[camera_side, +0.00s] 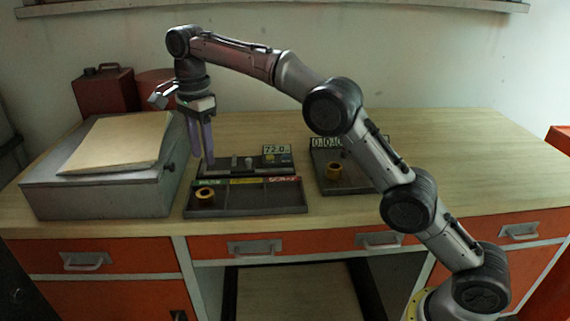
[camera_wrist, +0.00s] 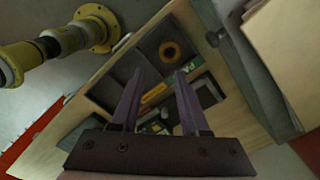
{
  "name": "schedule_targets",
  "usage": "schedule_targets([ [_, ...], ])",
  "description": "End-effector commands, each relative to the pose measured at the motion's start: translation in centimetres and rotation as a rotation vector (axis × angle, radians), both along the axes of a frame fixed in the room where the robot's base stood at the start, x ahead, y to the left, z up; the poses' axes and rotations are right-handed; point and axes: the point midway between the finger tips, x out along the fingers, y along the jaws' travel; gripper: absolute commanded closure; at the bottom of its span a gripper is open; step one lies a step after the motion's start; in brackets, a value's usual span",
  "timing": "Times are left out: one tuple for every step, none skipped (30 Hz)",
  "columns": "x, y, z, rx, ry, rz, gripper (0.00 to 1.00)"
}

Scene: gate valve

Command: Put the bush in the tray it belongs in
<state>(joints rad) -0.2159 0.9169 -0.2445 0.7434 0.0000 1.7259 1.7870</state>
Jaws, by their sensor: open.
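My gripper (camera_side: 204,160) points down, its two purple fingers apart and empty, over the left end of the tray area. It also shows in the wrist view (camera_wrist: 159,74). A brass-coloured bush (camera_side: 205,193) sits in the left compartment of the dark sorting tray (camera_side: 255,213), by the green label; it shows in the wrist view (camera_wrist: 170,51) beyond the fingertips. A second similar bush (camera_side: 334,170) stands on a dark tray (camera_side: 322,185) to the right, partly behind my arm. The sorting tray's middle and right compartments, by yellow and red labels, look empty.
A dark gauge fixture with a display reading 72.0 (camera_side: 277,150) stands behind the sorting tray. A large grey box (camera_side: 100,190) with a tan top (camera_side: 118,143) stands at left. A red can (camera_side: 104,92) is behind it. The right of the bench is clear.

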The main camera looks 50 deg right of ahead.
Motion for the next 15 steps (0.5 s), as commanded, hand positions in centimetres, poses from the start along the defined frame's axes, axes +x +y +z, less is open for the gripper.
schedule_targets([
  [0.0,0.0,0.0,0.000,0.000,0.000,0.55],
  [0.0,0.0,0.0,0.000,0.000,0.000,0.55],
  [0.0,0.0,0.1,0.000,-0.001,0.002,0.55],
  [-0.1,-0.1,0.2,0.000,-0.002,0.005,0.55],
  [-0.2,-0.2,0.4,0.001,-0.005,0.012,0.55],
  [-0.5,-0.4,0.8,0.002,-0.011,0.026,0.55],
  [-0.7,-0.6,1.2,0.003,-0.016,0.043,0.55],
  [-1.1,-0.8,1.7,0.004,-0.024,0.064,0.55],
  [-1.7,-1.2,2.5,0.005,-0.035,0.099,0.55],
  [-2.3,-1.6,3.2,0.006,-0.045,0.130,0.55],
  [-2.9,-2.0,3.9,0.006,-0.057,0.165,0.55],
  [-3.9,-2.6,4.8,0.006,-0.074,0.215,0.55],
  [-4.7,-3.0,5.4,0.004,-0.087,0.255,0.55],
  [-5.6,-3.5,6.0,0.002,-0.098,0.295,0.55],
  [-6.8,-4.0,6.6,-0.001,-0.114,0.349,0.55],
])
